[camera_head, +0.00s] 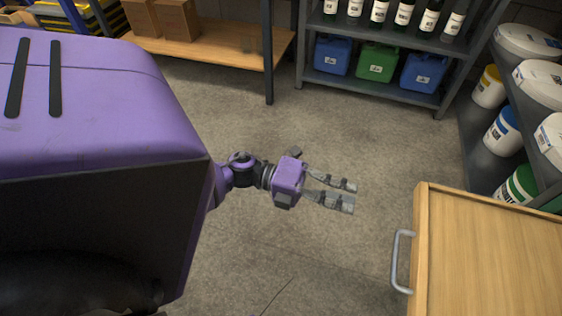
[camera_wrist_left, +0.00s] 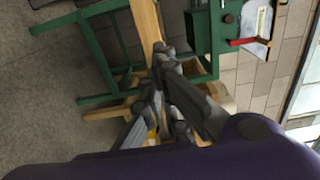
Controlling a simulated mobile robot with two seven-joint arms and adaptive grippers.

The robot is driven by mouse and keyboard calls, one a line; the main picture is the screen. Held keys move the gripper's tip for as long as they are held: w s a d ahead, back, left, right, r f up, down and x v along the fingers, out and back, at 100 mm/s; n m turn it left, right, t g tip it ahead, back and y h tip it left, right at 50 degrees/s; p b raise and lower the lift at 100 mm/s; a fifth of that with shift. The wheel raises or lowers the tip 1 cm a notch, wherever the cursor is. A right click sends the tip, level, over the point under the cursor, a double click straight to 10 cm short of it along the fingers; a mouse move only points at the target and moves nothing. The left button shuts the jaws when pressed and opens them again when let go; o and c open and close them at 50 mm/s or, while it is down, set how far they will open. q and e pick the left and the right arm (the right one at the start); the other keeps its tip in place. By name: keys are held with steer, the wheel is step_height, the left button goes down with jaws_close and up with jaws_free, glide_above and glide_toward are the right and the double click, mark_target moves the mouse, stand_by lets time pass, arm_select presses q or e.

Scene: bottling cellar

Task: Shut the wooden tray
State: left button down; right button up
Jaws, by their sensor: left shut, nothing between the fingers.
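A light wooden unit (camera_head: 492,255) stands at the lower right of the head view, cut off by the picture edges. A grey bar handle (camera_head: 398,262) is on its left-facing front. I take this front to belong to the wooden tray; I cannot tell whether it stands out from the unit. My left gripper (camera_head: 352,196) is left of the handle, with clear space between, pointing right. It is shut and empty. In the left wrist view its fingers (camera_wrist_left: 160,65) show large, and neither handle nor tray can be made out. My right gripper is not in view.
A grey shelf (camera_head: 378,92) with blue and green canisters and bottles stands at the back. A wooden table (camera_head: 215,50) with boxes is at the back left. Tubs (camera_head: 488,87) fill a right-hand rack. Concrete floor (camera_head: 330,130) is free around the gripper.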

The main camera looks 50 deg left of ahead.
arm_select(q)
steer(key=b+x, duration=0.1)
steer(key=x, duration=1.2)
steer(key=shift+w+d+b, duration=0.1)
steer(key=shift+w+b, duration=0.1)
steer(key=shift+b, duration=0.1)
steer(key=shift+d, duration=0.1)
steer(key=p, duration=0.2)
glide_toward(545, 252)
steer(key=x, duration=0.3)
steer(key=b+x, duration=0.1)
steer(key=x, duration=0.5)
steer(key=shift+r+b, duration=0.35)
steer(key=shift+b, duration=0.05)
steer(key=shift+w+d, duration=0.3)
steer(key=shift+d, duration=0.1)
steer(key=shift+r, duration=0.2)
